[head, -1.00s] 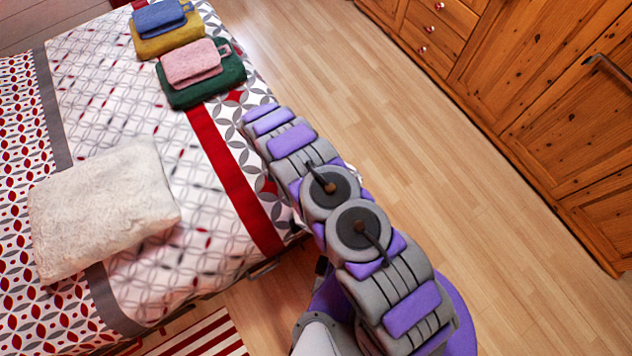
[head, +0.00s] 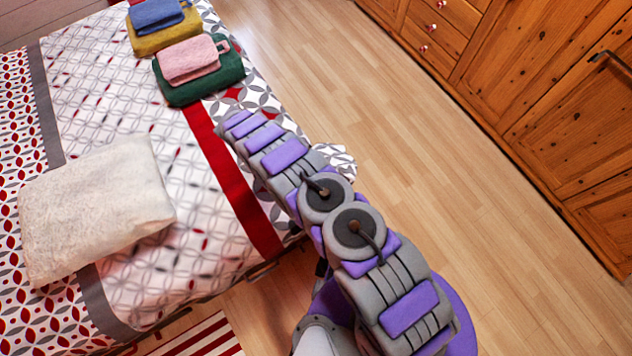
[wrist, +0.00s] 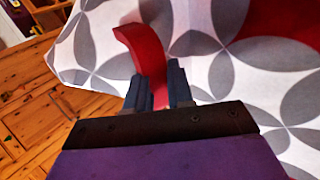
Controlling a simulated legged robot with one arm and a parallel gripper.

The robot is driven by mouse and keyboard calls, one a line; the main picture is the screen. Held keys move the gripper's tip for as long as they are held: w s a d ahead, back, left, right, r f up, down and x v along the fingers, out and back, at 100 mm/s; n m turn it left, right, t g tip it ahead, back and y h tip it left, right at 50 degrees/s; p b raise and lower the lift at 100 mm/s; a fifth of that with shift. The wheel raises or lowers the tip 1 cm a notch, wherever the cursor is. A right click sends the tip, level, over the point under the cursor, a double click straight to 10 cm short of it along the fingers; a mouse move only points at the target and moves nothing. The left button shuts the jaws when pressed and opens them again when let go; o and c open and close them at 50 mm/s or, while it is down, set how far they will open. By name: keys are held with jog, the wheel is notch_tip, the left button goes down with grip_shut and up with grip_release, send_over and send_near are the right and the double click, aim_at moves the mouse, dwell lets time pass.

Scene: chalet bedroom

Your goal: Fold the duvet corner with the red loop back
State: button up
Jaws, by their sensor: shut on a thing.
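The duvet (head: 110,100) lies on the bed, white with a grey ring pattern and a red stripe. A corner of it (head: 338,157) shows beyond my arm, out over the floor. In the wrist view the red loop (wrist: 146,50) stands up from the patterned duvet cloth (wrist: 205,40). My gripper (wrist: 160,88) is shut on the red loop, which passes between its dark fingers. In the head view my arm hides the gripper and the loop.
A cream pillow (head: 95,210) lies on the bed. A pink folded towel (head: 190,60) rests on a green one (head: 200,88), and a blue one (head: 158,15) on a yellow one (head: 163,38). Wooden cabinets (head: 550,110) stand at right. The floor (head: 400,170) between is clear.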

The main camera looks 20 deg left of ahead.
jog(key=shift+w+a, duration=0.1)
jog(key=a+f+h+b, duration=0.1)
jog(key=b, duration=0.3)
jog(key=shift+a, duration=0.3)
jog(key=shift+a+r+b, duration=0.1)
jog(key=shift+a+b, duration=0.25)
jog(key=shift+b, duration=0.75)
jog(key=shift+r+h, duration=0.15)
jog(key=shift+h, duration=0.15)
